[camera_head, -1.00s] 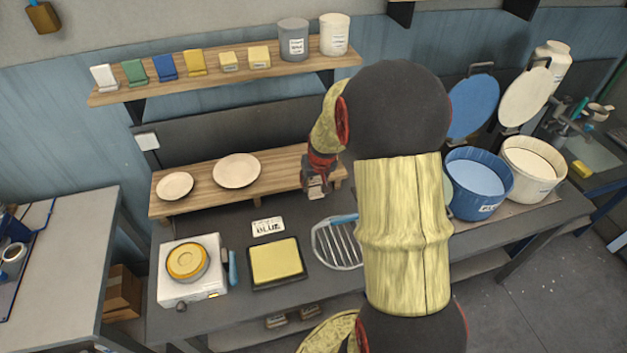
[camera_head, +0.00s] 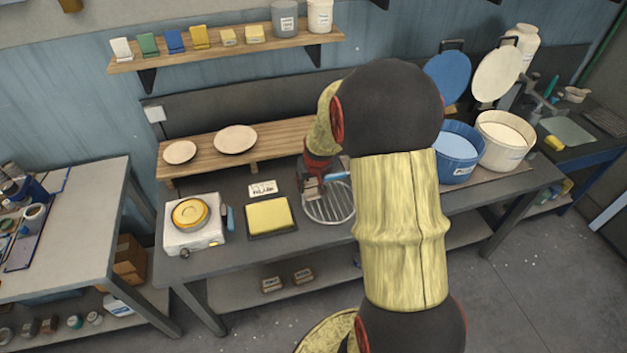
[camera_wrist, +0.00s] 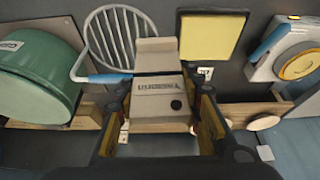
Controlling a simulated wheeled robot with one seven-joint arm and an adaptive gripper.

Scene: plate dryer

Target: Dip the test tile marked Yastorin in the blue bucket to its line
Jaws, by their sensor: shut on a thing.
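My gripper (camera_head: 314,186) is shut on a pale beige test tile, held above the bench beside the wire rack. In the wrist view the tile (camera_wrist: 162,98) sits between the fingers (camera_wrist: 160,88). Its dark lettering appears to read Yastorin, though it is small, and a dark dot is beside it. The blue bucket (camera_head: 457,168) stands at the right of the bench, open, with its round blue lid (camera_head: 447,76) raised behind it. The liquid inside looks light blue. My arm hides the bench just left of this bucket.
A white bucket (camera_head: 507,152) stands right of the blue one. A green bucket (camera_wrist: 35,75) shows in the wrist view. The wire rack (camera_head: 328,206) lies below my gripper. A yellow pad (camera_head: 269,215), a hotplate (camera_head: 194,233) and a wooden riser (camera_head: 205,152) with plates are left.

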